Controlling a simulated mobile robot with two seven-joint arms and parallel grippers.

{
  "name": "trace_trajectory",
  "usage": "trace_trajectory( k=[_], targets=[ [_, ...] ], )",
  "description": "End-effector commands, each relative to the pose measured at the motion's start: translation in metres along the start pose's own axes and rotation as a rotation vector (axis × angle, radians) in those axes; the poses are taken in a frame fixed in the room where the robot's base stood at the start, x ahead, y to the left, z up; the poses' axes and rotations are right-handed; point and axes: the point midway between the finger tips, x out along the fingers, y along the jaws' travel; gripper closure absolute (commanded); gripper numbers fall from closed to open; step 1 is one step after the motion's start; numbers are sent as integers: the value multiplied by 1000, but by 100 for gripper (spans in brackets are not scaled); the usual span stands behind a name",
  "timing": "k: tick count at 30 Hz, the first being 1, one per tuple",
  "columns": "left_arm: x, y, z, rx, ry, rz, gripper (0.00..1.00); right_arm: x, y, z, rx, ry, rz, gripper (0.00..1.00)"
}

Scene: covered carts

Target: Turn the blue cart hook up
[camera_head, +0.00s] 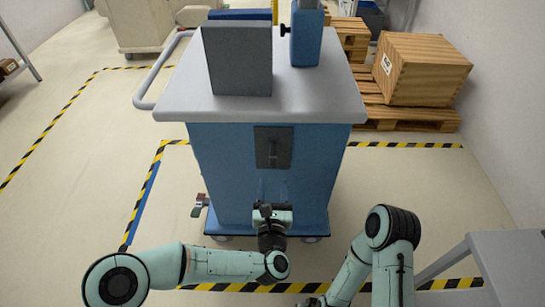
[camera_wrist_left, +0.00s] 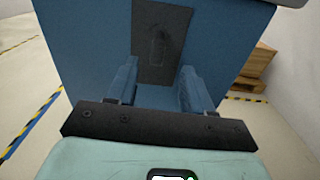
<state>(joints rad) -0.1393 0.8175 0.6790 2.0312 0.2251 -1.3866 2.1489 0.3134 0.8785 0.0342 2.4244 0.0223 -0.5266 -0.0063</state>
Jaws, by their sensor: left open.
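The blue cart (camera_head: 220,180) stands in front of me with a grey top. A dark plate (camera_head: 287,137) is on its front face, with a small dark hook (camera_head: 273,154) lying upright and close against it. The plate (camera_wrist_left: 180,22) and hook (camera_wrist_left: 157,47) also show in the left wrist view. I cannot tell clearly which way the hook is turned. My left gripper (camera_head: 273,188) is open and empty, below the plate and in front of the cart face. In the left wrist view its two fingers (camera_wrist_left: 157,82) are apart, with the hook beyond them. My right gripper is out of view.
A grey box (camera_head: 238,60) and a blue post (camera_head: 306,38) stand on the cart top. A handle (camera_head: 150,85) juts out at left. A wooden crate (camera_head: 425,68) sits on pallets (camera_head: 405,115) behind right. A grey table (camera_head: 510,260) is at right. The left floor is clear.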

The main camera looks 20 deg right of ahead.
Motion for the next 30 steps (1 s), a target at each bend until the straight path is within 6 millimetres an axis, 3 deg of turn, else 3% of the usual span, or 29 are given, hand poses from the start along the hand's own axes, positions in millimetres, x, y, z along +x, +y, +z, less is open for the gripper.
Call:
trace_trajectory(
  k=[5,18,24,30],
  targets=[
    [18,0,4,-24,-10,9,49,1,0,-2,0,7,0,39],
    [103,0,3,-20,-8,7,49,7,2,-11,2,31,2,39],
    [125,0,3,-19,-6,5,49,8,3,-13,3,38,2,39],
    [132,0,4,-18,-6,3,49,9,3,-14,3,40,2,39]
  ],
)
